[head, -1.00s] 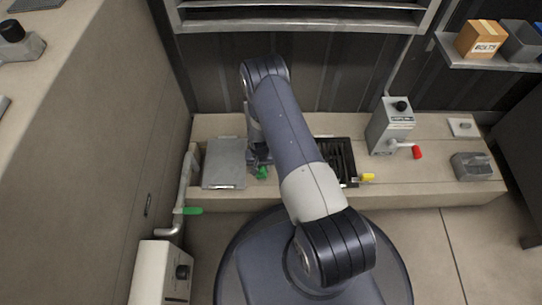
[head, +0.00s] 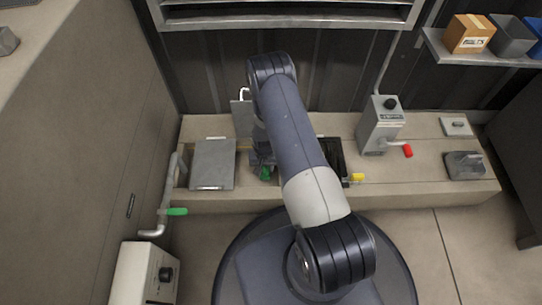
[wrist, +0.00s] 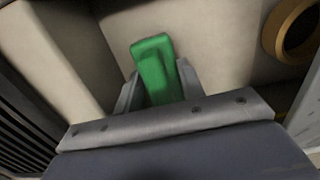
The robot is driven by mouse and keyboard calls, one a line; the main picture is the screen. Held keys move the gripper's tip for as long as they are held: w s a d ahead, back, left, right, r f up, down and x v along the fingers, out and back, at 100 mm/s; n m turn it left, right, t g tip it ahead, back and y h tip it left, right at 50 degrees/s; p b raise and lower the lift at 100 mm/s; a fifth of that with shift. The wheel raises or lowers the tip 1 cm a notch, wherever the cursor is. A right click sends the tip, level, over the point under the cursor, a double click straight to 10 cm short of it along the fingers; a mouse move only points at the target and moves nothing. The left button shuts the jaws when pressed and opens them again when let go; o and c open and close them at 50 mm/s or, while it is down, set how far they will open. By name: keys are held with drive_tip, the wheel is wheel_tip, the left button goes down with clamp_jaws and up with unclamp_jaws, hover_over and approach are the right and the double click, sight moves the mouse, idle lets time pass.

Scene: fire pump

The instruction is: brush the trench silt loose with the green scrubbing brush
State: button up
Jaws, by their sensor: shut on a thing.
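My gripper (wrist: 155,88) is shut on the green scrubbing brush (wrist: 155,62), whose green block stands up between the two fingers in the wrist view. In the head view my gripper (head: 263,164) is low over the concrete bench, partly hidden under my arm, with a bit of the green brush (head: 265,174) showing. The trench in the bench shows as a dark opening (head: 337,160) right of my arm; pale walls show around the brush in the wrist view. The silt and the brush's contact with it cannot be made out.
A grey plate (head: 212,163) lies left of my gripper. Another grey plate (head: 242,120) stands behind it. A grey box with a red-handled lever (head: 380,125) and a yellow-tipped handle (head: 356,178) are at right. A green-handled pipe valve (head: 177,211) is at left. A brass ring (wrist: 297,25) shows in the wrist view.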

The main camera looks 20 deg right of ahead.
drive_tip(key=shift+d+r+p, duration=0.15)
drive_tip(key=shift+r+p, duration=0.1)
drive_tip(key=shift+r, duration=0.35)
drive_tip(key=shift+d+r+p, duration=0.15)
drive_tip(key=shift+r+p, duration=0.05)
drive_tip(key=shift+r, duration=0.4)
drive_tip(key=shift+s+r+p, duration=0.1)
drive_tip(key=shift+r+p, duration=1.3)
drive_tip(key=shift+r, duration=1.45)
drive_tip(key=shift+a, duration=0.1)
